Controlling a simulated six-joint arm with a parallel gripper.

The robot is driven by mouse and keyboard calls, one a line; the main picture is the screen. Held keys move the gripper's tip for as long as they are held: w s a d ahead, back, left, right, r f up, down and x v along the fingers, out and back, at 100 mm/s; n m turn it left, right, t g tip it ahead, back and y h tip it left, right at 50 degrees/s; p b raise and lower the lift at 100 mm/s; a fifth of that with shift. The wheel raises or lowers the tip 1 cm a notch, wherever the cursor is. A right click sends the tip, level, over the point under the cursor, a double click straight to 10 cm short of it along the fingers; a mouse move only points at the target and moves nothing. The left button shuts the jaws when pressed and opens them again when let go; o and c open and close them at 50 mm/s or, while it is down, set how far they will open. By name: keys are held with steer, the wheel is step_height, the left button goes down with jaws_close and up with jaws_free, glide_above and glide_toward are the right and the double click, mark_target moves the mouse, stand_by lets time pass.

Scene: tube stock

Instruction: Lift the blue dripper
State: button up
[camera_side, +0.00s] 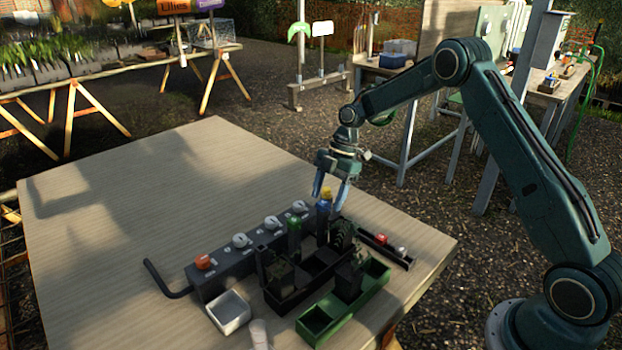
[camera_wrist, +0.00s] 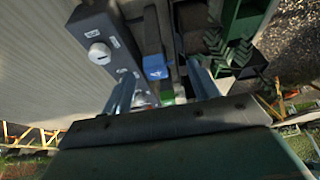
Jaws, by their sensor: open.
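The blue dripper (camera_side: 325,208) stands upright at the back of a group of dark holders, with a yellow piece just above or behind it in the side view. In the wrist view its blue top (camera_wrist: 157,67) carries a white mark. My gripper (camera_side: 331,190) points down over it, open and empty. In the wrist view my gripper (camera_wrist: 163,72) has a finger on each side of the blue top, with gaps. Whether the fingertips reach below its top is unclear. A green-topped piece (camera_side: 294,224) stands nearby, and it also shows in the wrist view (camera_wrist: 167,96).
A dark control box (camera_side: 222,279) with several knobs runs along the left. The table's left side (camera_side: 120,210) is clear.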

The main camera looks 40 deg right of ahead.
steer(key=shift+x, duration=1.1)
steer(key=c, duration=1.1)
